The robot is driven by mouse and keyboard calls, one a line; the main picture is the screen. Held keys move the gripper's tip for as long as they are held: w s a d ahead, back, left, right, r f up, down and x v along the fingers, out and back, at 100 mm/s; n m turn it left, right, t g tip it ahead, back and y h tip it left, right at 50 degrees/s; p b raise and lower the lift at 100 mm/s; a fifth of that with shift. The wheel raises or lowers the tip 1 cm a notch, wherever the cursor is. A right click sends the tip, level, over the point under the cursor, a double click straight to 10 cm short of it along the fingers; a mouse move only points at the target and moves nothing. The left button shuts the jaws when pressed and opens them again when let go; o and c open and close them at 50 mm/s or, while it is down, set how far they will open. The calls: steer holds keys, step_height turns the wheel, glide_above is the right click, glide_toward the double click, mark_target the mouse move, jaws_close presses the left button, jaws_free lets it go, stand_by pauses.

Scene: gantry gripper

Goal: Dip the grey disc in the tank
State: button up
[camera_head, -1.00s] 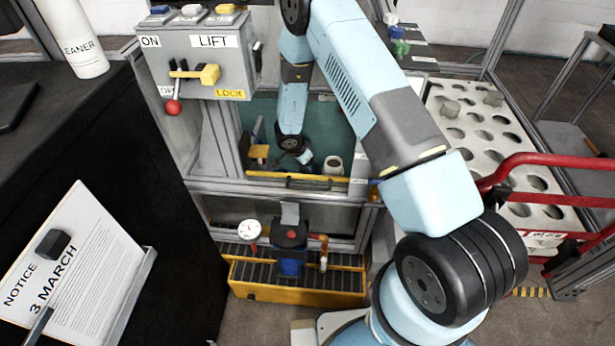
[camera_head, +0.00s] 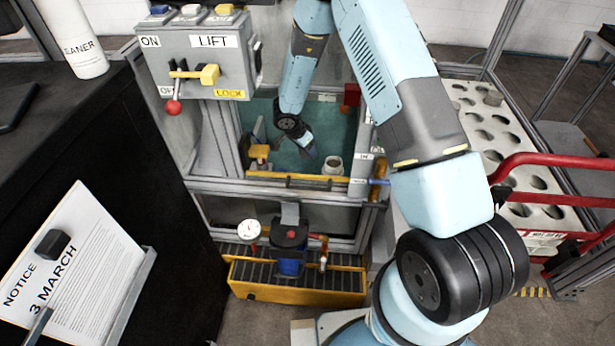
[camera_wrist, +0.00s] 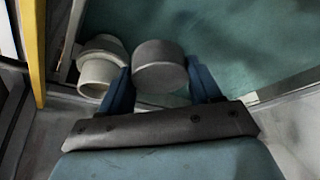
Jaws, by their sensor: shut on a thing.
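The grey disc (camera_wrist: 160,66) sits between the two blue fingers of my gripper (camera_wrist: 162,88) in the wrist view, and the gripper is shut on it. In the head view my gripper (camera_head: 308,150) hangs inside the frame of the tank (camera_head: 262,112), over its teal area. The disc cannot be made out there. Whether the disc touches the liquid or is above it, I cannot tell. A pale round fitting (camera_wrist: 100,66) stands just left of the disc in the wrist view. It seems to be the pale pot (camera_head: 333,165) at the tank's front right.
A yellow bar (camera_head: 300,178) runs along the tank's front. The control box (camera_head: 200,60) with LIFT and LOCK labels stands at the left. A pale rack with holes (camera_head: 500,140) and a red rail (camera_head: 560,160) are at the right. A pump (camera_head: 290,245) sits below.

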steer(key=shift+r, duration=2.6)
